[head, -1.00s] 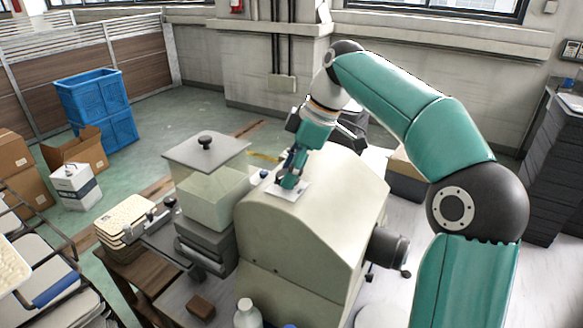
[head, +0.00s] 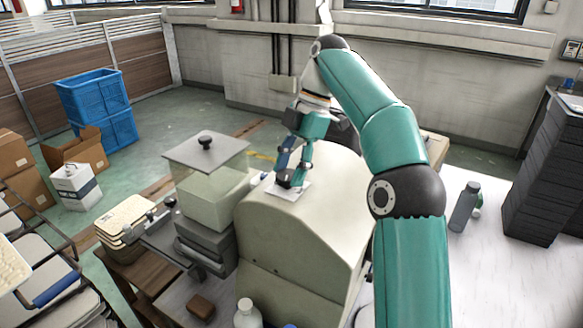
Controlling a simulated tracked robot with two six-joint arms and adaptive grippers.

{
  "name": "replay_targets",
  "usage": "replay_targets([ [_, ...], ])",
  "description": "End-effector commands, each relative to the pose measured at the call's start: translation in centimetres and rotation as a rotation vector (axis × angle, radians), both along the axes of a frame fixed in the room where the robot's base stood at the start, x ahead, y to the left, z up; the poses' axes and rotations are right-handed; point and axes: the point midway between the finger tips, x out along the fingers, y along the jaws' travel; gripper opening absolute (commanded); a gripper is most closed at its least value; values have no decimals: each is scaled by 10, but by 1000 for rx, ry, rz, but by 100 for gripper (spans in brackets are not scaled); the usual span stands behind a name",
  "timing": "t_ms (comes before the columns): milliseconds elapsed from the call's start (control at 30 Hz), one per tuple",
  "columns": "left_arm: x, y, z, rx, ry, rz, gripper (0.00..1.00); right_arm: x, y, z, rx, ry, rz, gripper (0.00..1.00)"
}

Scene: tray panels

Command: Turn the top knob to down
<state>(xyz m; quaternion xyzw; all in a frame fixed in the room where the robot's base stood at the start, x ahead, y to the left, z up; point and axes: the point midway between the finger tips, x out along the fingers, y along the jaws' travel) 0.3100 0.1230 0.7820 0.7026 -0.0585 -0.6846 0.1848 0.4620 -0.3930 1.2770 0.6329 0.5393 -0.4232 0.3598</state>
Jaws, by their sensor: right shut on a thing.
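The top knob sits on a small white plate (head: 300,192) on top of the beige machine housing (head: 300,230). My right gripper (head: 289,182) points down at the plate from above and is shut on the knob. Its fingers cover nearly all of the knob, so which way the knob points cannot be told. My left gripper is not in view.
A grey bottle (head: 464,207) stands on the white surface at right. A white bottle (head: 247,314) is in front. Black stacked trays (head: 545,180) stand at far right.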

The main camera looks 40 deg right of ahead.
Motion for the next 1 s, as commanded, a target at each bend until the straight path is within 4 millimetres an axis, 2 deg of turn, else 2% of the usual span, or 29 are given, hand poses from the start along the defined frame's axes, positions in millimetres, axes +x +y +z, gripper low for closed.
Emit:
replay_targets([
  [400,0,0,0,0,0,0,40,1,-1,2,-4,-8,5,14],
  [433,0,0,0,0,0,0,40,1,-1,2,-4,-8,5,50],
  [567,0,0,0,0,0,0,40,1,-1,1,-3,-6,6,72],
  [1000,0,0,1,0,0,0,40,0,0,0,-1,-2,7,74],
])
